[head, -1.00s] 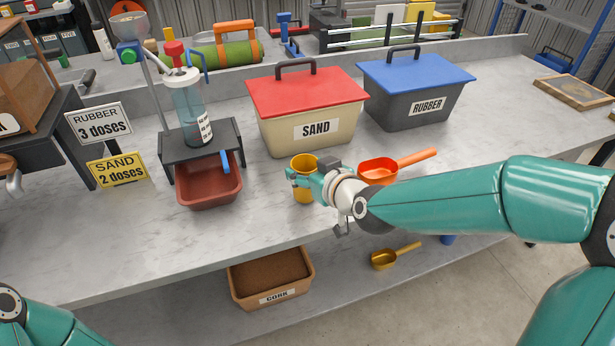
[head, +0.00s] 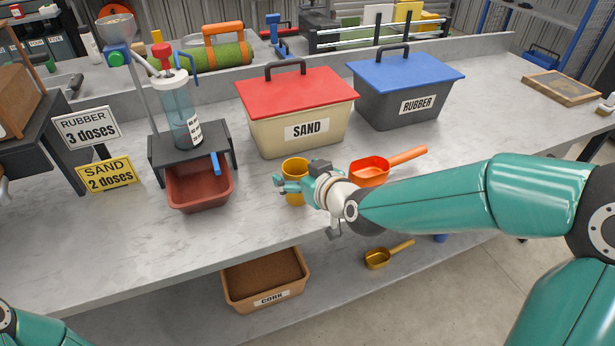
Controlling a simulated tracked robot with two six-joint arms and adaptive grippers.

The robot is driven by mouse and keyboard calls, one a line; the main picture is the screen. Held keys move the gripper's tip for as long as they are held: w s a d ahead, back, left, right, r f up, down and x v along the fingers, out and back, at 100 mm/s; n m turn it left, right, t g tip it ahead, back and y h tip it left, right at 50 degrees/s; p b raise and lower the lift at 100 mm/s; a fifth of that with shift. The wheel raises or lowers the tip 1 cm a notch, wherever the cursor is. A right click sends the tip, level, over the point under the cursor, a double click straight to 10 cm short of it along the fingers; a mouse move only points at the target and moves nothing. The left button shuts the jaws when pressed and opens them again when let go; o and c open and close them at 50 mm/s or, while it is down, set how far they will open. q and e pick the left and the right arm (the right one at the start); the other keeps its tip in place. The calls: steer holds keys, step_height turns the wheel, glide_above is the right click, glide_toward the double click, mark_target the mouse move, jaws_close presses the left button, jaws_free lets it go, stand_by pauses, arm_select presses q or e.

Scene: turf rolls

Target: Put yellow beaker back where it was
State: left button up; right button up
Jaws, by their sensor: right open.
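The yellow beaker (head: 294,168) stands upright on the grey bench top, in front of the cream SAND bin. My right gripper (head: 284,184) is open at the beaker's front right side, with its fingers in front of the beaker and hiding part of its lower body. I cannot tell whether the fingers touch it. My left gripper is out of view; only a bit of my left arm shows at the bottom left corner.
The SAND bin (head: 298,127) and RUBBER bin (head: 406,98) stand behind. An orange scoop (head: 370,171) lies right of the beaker. A red-brown tray (head: 200,190) sits left under the dispenser (head: 182,115). A CORK box (head: 265,297) and yellow scoop (head: 378,258) are on the lower shelf.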

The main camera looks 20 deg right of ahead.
steer(key=shift+s+r, duration=0.2)
steer(key=shift+s, duration=0.05)
steer(key=p+v, duration=0.1)
steer(key=v, duration=1)
steer(key=shift+s, duration=0.2)
steer(key=shift+d, duration=0.1)
